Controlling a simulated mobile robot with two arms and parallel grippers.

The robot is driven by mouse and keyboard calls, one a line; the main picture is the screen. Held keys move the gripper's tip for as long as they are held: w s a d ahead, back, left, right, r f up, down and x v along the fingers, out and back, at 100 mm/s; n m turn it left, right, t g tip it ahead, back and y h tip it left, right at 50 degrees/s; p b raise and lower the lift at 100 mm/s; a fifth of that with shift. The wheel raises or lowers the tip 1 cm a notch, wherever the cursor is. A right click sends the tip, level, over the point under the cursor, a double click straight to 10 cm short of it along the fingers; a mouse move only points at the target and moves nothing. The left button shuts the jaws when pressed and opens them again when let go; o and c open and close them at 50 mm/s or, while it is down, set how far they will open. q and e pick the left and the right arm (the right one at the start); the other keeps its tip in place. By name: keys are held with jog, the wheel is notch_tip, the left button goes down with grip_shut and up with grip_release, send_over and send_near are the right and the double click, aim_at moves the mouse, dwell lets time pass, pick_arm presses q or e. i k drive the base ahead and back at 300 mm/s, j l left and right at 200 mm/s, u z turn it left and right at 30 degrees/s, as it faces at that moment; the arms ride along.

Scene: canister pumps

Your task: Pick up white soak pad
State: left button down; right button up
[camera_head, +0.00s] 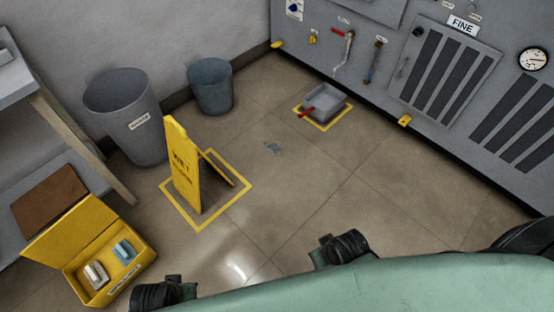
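A white soak pad (96,275) lies inside an open yellow box (143,263) on the floor at the lower left. It is a small pale block with a band that looks greyish. A light-blue pad (125,250) of similar size lies beside it, to its right in the box. The box's lid stands open towards the back left. Neither of my grippers can be made out. Only dark parts and a green shell of my own body show along the bottom edge.
A folding yellow wet-floor sign (183,172) stands inside a yellow floor outline. Grey bins (122,110) (210,87) stand by the wall. A shelf (62,130) is at left. A grey tray (327,102) sits before the machine panel (410,75). The middle floor is mostly clear.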

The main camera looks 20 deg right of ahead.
aim_at(98, 276)
jog(key=u, duration=1.75)
